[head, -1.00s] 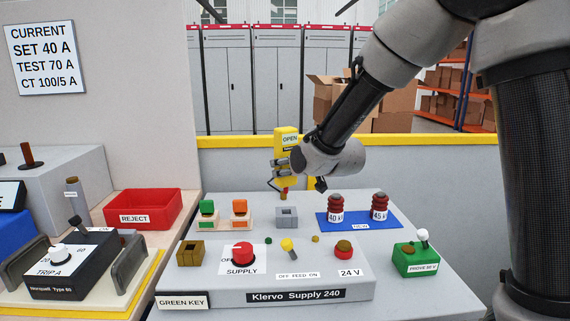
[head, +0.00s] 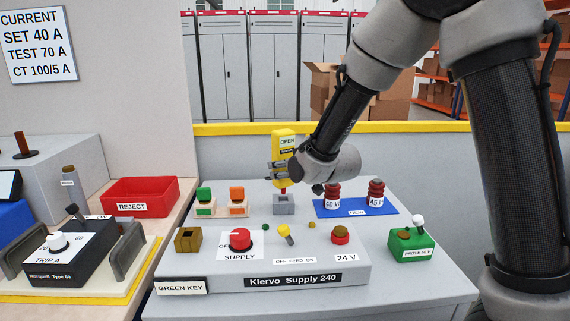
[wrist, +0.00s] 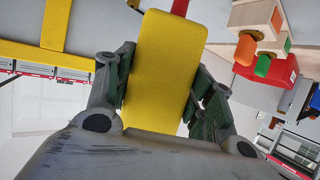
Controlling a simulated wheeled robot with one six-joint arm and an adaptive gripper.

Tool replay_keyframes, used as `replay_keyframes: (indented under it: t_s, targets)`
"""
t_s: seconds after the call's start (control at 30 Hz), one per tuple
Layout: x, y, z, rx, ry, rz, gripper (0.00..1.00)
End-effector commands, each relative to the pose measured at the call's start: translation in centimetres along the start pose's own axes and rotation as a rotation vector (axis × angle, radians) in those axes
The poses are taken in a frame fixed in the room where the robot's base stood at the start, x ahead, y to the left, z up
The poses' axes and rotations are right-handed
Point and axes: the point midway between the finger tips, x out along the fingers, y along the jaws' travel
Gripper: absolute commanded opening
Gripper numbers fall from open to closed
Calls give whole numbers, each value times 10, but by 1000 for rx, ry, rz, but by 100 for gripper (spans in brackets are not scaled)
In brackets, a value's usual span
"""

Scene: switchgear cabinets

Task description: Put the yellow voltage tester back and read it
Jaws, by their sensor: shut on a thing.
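The yellow voltage tester (head: 284,145) is upright in my gripper (head: 280,171), with a label reading OPEN near its top. In the wrist view the yellow tester (wrist: 165,70) lies between both fingers of my gripper (wrist: 165,85), which touch its sides. The tester's red tip points down, just above or at the small grey holder (head: 284,204) on the table. I cannot tell whether the tip is inside the holder. My wrist hides part of the tester's right side.
Green and orange blocks (head: 237,194) stand left of the holder. Red fuses marked 40 A (head: 332,195) and 45 A (head: 376,192) stand on a blue mat (head: 345,209) to its right. The Klervo Supply box (head: 265,262) is in front. A green PROVE box (head: 411,243) stands right.

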Motion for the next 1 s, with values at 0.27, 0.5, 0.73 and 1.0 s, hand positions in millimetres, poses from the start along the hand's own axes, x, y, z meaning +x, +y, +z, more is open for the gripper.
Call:
replay_keyframes:
  t_s: [0.27, 0.5, 0.73, 1.0]
  targets:
    - [0, 0, 0, 0, 1, 0, 22]
    - [0, 0, 0, 0, 1, 0, 22]
    - [0, 0, 1, 0, 1, 0, 22]
    - [3, 0, 7, 0, 0, 0, 22]
